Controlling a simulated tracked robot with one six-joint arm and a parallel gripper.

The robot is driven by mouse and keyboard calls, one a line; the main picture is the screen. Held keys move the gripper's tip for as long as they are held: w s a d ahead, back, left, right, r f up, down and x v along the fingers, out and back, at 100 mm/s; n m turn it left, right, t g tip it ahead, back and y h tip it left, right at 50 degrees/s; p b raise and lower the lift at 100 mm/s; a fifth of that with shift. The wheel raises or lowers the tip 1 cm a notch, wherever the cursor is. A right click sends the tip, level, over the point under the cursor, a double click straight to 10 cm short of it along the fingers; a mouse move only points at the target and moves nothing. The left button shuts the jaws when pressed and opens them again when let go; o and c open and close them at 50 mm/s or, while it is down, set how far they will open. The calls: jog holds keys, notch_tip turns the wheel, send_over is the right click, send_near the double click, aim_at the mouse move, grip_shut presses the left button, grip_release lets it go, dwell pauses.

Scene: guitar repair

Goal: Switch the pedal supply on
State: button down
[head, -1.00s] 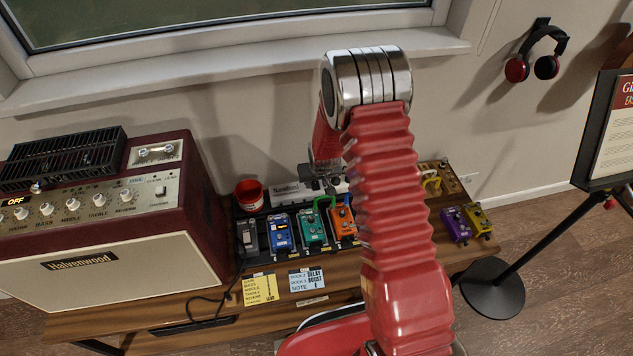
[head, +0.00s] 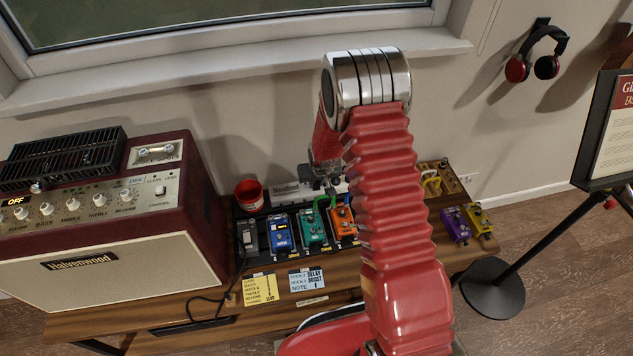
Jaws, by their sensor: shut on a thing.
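The pedal supply (head: 284,190) is a pale box with a dark-lettered label behind the row of pedals on the board. My gripper (head: 328,186) is over the right part of the supply, pointing down, with its grey fingers at the top of the box. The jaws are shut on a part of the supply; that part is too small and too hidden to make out. My red arm covers the supply's right end. The switch and its position do not show.
A blue pedal (head: 281,233), a teal pedal (head: 312,230) and an orange pedal (head: 342,224) stand close in front. A green cable (head: 318,203) arches near my fingers. A red cup (head: 249,194) stands left of the supply, and the amplifier (head: 110,235) further left.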

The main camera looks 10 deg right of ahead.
aim_at(316, 186)
jog(key=shift+w+g, duration=0.2)
jog(key=shift+g, duration=0.2)
jog(key=shift+w+g, duration=0.3)
jog(key=shift+g, duration=0.8)
jog(key=shift+w+g, duration=0.1)
jog(key=shift+g, duration=0.2)
jog(key=c, duration=1.6)
grip_release()
jog(key=shift+c, duration=0.2)
jog(key=shift+r, duration=0.2)
notch_tip(316, 186, up, 13)
jog(key=shift+s+r, duration=0.2)
jog(key=shift+s, duration=0.25)
